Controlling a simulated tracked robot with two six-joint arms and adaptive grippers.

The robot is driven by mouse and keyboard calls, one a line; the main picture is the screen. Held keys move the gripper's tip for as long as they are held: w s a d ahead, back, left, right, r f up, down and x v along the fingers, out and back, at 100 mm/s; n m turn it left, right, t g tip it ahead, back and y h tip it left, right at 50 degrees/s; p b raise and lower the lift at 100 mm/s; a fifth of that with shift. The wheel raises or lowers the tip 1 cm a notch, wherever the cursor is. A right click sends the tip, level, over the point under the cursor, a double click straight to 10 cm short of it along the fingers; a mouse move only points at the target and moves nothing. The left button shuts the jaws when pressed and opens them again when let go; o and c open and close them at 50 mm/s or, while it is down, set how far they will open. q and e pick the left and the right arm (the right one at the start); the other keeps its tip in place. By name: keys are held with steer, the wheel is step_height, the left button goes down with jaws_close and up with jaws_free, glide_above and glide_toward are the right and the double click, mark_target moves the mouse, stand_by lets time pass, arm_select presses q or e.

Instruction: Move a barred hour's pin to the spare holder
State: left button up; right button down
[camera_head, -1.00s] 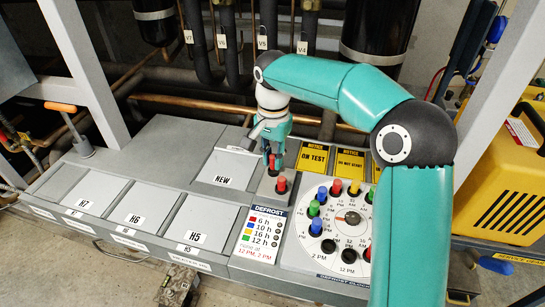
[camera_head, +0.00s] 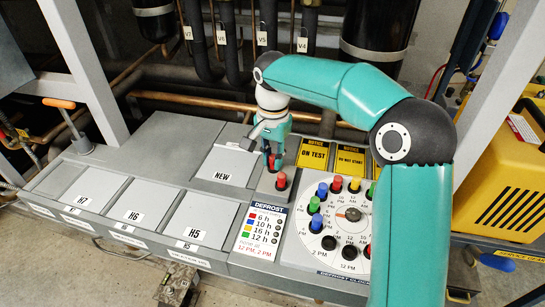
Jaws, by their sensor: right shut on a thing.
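My right gripper (camera_head: 273,154) points down over the back of the small grey spare holder (camera_head: 268,188). It is shut on a red pin (camera_head: 272,162), whose lower end is at or just above the holder; I cannot tell whether it is seated. A second red pin (camera_head: 281,181) stands upright in the front of the holder. My right arm hides the dial's right side. My left gripper is out of view.
The defrost legend (camera_head: 262,231) lists colours with hours and "none at 12 PM, 2 PM". Yellow ON TEST (camera_head: 313,154) and DO NOT START (camera_head: 350,160) plates lie behind the dial. Grey lids, including NEW (camera_head: 224,166) and H5 (camera_head: 197,218), are clear. Pipes (camera_head: 235,45) stand behind.

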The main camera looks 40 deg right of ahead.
steer(key=shift+f, duration=0.25)
stand_by(0.6)
steer(key=c, duration=1)
jaws_free()
step_height(320, 180, up, 12)
steer(key=shift+f, duration=0.1)
